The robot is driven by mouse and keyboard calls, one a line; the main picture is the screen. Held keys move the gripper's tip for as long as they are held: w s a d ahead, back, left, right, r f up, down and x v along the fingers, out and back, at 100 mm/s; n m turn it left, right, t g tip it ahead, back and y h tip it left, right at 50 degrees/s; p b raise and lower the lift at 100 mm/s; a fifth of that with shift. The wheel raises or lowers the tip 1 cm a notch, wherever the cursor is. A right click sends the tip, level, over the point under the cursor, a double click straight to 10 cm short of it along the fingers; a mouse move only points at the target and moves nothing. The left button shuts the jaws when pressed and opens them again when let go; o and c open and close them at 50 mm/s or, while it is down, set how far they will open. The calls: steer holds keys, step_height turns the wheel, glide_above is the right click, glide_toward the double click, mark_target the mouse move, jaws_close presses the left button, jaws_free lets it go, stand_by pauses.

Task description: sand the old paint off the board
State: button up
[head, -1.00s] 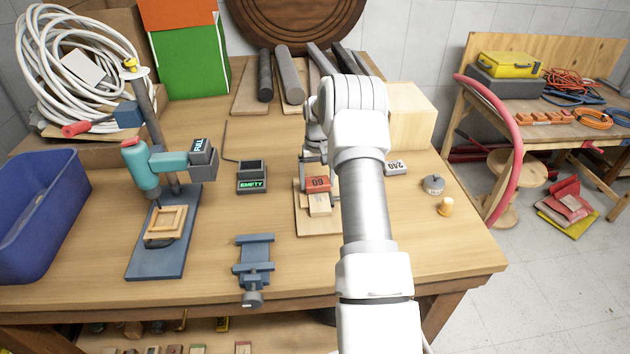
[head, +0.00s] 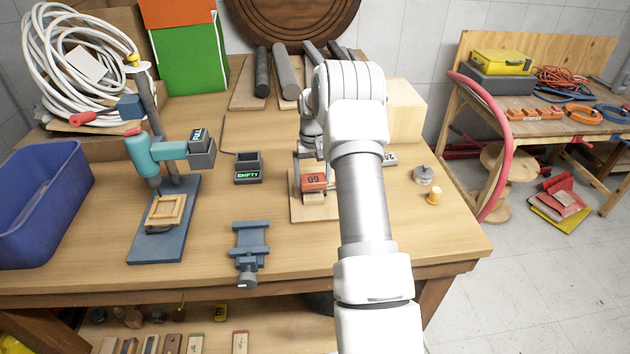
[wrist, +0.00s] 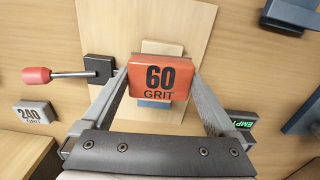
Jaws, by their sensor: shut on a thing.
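My gripper (wrist: 160,88) is shut on a red sanding block marked 60 GRIT (wrist: 161,77), a finger on each side. The block also shows in the head view (head: 313,181), below my arm. It is over the pale wooden board (wrist: 190,25); whether it touches the surface I cannot tell. A bare pale strip (wrist: 163,47) shows on one side of the block and a blue-grey patch (wrist: 154,103) on the other. The board's far part is hidden by my arm in the head view.
A blue vise (head: 250,247), an EMPTY-lit charger (head: 248,168) and a drill stand (head: 165,225) are to the left. Bare tabletop (head: 390,235) lies right.

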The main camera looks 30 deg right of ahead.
steer(key=shift+r+p, duration=1.1)
steer(key=shift+r, duration=1.55)
